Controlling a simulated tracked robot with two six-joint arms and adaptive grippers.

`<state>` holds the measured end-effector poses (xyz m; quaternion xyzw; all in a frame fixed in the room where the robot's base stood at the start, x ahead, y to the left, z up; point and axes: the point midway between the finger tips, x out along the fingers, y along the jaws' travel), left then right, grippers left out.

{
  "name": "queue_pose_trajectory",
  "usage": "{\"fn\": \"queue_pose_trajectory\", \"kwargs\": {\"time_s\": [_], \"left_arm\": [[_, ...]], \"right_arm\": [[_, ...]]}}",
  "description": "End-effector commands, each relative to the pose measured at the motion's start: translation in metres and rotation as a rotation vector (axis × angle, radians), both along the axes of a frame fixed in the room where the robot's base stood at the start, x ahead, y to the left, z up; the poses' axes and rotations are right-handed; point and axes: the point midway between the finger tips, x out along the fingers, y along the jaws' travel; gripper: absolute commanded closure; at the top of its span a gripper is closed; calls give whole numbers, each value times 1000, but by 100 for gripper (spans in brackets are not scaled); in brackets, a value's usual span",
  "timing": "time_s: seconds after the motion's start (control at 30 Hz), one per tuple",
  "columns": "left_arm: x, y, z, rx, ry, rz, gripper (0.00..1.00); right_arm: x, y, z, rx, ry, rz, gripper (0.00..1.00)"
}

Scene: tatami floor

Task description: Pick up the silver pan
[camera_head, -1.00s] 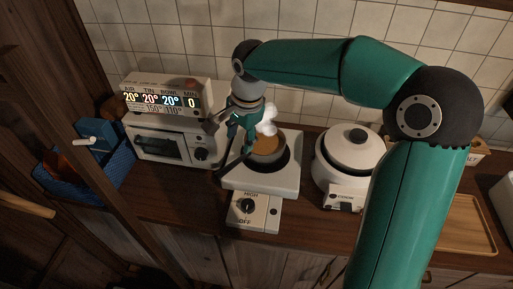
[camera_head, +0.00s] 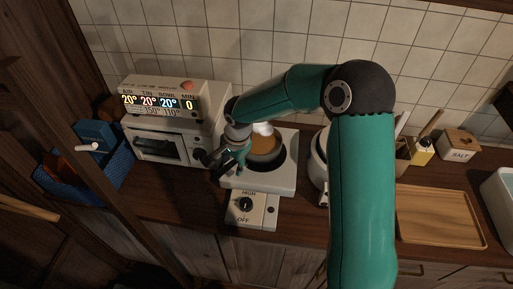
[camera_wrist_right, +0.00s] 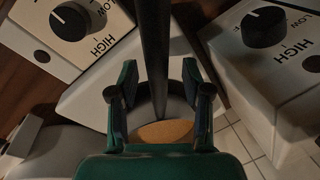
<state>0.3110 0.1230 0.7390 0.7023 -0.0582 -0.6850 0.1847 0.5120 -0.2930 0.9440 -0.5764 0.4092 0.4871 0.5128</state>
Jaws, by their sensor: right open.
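The silver pan (camera_head: 265,148), with brown contents, sits on the white hot plate (camera_head: 286,176) in the head view. My right gripper (camera_head: 232,165) is at the pan's left side and covers part of it. In the right wrist view, the open fingers of my right gripper (camera_wrist_right: 158,88) stand on either side of a dark bar, apparently the pan's handle (camera_wrist_right: 154,45), with gaps on both sides. The pan's brown contents (camera_wrist_right: 165,132) show beyond the fingers. My left gripper is not in view.
A white toaster oven (camera_head: 165,145) with a lit display box (camera_head: 160,105) stands close left of the gripper. A white cooker (camera_head: 319,165), partly hidden by my right arm, stands right of the hot plate. A wooden tray (camera_head: 440,215) lies farther right. A blue basket (camera_head: 85,180) is at left.

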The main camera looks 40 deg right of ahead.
Motion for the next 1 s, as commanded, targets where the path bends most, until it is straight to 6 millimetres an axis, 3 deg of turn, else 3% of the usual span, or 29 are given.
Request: {"fn": "queue_pose_trajectory", "kwargs": {"time_s": [0.2, 0.5, 1.0], "left_arm": [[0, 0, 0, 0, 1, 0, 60], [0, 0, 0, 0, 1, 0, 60], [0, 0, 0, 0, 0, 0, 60]], "right_arm": [[0, 0, -1, 0, -1, 0, 51], [0, 0, -1, 0, -1, 0, 100], [1, 0, 1, -1, -3, 0, 100]]}}
